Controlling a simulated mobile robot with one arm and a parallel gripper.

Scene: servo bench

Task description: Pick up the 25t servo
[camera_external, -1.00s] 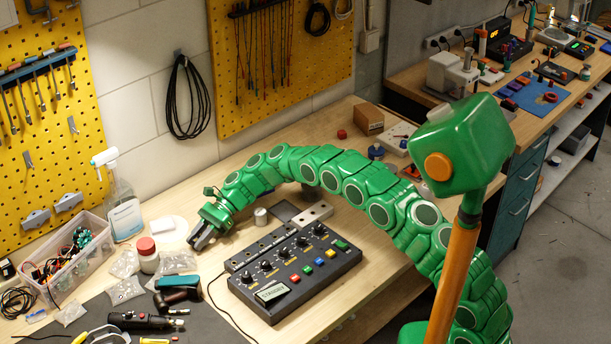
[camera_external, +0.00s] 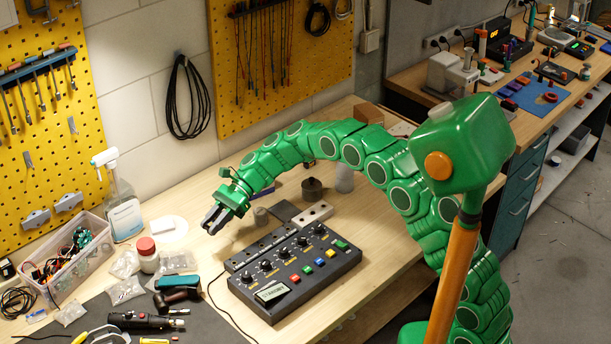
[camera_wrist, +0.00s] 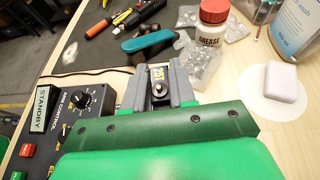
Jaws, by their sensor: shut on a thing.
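The 25t servo (camera_wrist: 159,90) shows in the wrist view as a small dark block with a yellow label on top and a metal shaft end. My gripper (camera_wrist: 160,84) is shut on it, with one grey jaw on each side. In the external view my gripper (camera_external: 213,222) is above the bench, left of the black control box (camera_external: 285,300). There the servo cannot be told apart from the dark jaws.
A grease jar (camera_external: 147,255), a white block on a round pad (camera_external: 165,225) and a parts bin (camera_external: 70,255) stand to the left. Hand tools lie on the dark mat (camera_external: 205,325) in front. Small cylinders (camera_external: 312,189) stand behind the control box.

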